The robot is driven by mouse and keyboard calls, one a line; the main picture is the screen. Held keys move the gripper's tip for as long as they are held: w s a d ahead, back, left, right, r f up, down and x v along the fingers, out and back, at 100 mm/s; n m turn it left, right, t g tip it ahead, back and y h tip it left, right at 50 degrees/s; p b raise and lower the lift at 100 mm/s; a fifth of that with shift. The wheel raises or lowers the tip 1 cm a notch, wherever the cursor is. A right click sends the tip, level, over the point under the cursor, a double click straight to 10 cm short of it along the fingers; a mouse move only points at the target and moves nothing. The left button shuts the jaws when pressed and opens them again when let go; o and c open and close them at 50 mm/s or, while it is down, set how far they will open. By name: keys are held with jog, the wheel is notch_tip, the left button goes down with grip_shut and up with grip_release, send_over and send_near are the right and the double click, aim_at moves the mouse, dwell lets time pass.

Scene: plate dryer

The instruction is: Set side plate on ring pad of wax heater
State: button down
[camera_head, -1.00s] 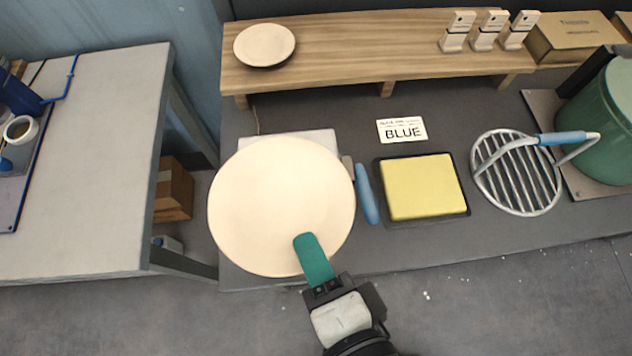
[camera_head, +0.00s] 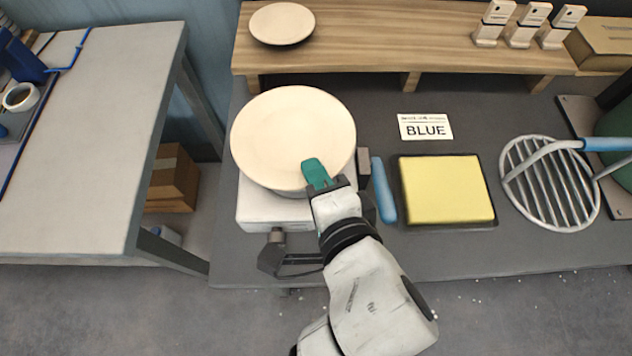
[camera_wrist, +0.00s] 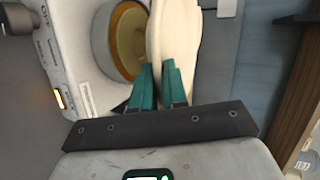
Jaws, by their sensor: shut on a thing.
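A round cream plate (camera_head: 290,130) is held at its near rim by the green fingers of my gripper (camera_head: 316,172). In the wrist view my gripper (camera_wrist: 160,80) is shut on the plate (camera_wrist: 174,45), which shows nearly edge-on. The white wax heater (camera_head: 270,212) is under the plate in the head view, with its top mostly hidden. In the wrist view the heater (camera_wrist: 70,60) has a round amber opening with a pale ring (camera_wrist: 128,42) beside the plate. A gap shows between plate and ring along part of the edge; whether they touch elsewhere I cannot tell.
Another cream plate (camera_head: 282,23) lies on the wooden shelf (camera_head: 370,40). Right of the heater are a blue handle (camera_head: 383,188), a yellow pad (camera_head: 446,188) in a dark tray, a "BLUE" card (camera_head: 425,128) and a round wire rack (camera_head: 550,185). A grey table (camera_head: 90,150) stands left.

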jog(key=shift+w+f, duration=0.45)
jog(key=shift+f, duration=1.55)
jog(key=c, duration=1.4)
grip_release()
jog(key=shift+s+d, duration=0.1)
jog(key=shift+p+v, duration=0.85)
jog(key=shift+v, duration=5.1)
